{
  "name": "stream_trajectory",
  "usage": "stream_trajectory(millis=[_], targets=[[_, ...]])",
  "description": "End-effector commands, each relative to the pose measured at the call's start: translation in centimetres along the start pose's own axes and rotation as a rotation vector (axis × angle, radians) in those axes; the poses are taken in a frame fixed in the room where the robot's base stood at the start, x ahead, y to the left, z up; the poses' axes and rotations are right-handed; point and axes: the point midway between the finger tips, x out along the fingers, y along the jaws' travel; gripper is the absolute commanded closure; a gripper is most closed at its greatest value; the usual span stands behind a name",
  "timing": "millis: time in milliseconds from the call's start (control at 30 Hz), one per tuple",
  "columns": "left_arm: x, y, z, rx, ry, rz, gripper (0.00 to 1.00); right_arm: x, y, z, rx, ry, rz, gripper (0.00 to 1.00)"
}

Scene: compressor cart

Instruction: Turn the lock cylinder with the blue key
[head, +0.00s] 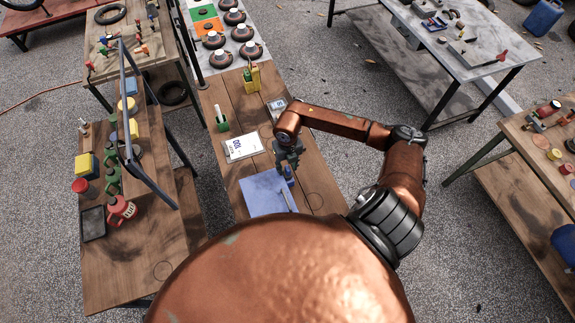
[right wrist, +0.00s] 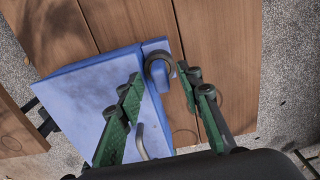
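A flat lavender-blue panel (head: 262,194) lies on the wooden bench; it also shows in the right wrist view (right wrist: 85,95). A small blue block (right wrist: 156,47) stands at its corner, with a grey ring (right wrist: 151,62) in front of it. I cannot tell whether these are the key and lock cylinder. A grey bent rod (right wrist: 142,143) lies over the panel. My right gripper (head: 289,162) points down just above the panel's corner. Its green fingers (right wrist: 160,75) are apart, one on each side of the ring, with no clear contact. My left gripper is not in view.
A white display or sheet (head: 242,147), a green holder (head: 222,123) and a yellow-green can (head: 251,77) stand further along the bench. A raised metal frame (head: 128,110) rises from the left table. Bare wood lies right of the panel.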

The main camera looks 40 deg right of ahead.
Motion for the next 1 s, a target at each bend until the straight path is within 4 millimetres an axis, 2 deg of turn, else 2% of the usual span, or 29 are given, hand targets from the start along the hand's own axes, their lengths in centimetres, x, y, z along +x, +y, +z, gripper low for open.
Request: stream_trajectory(millis=[67,333,533,767,1000], targets=[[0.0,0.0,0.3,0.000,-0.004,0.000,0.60,0.0,0.0,0.0,0.000,0.000,0.000,0.68],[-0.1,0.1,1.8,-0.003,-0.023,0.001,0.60,0.0,0.0,0.0,0.000,0.000,0.000,0.87],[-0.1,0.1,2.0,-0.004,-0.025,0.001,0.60,0.0,0.0,0.0,0.000,0.000,0.000,1.00],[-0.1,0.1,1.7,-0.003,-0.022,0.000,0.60,-0.1,0.0,0.0,0.011,0.000,0.000,1.00],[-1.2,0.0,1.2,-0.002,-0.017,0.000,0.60,-0.2,0.0,-0.1,0.247,0.001,-0.001,1.00]])
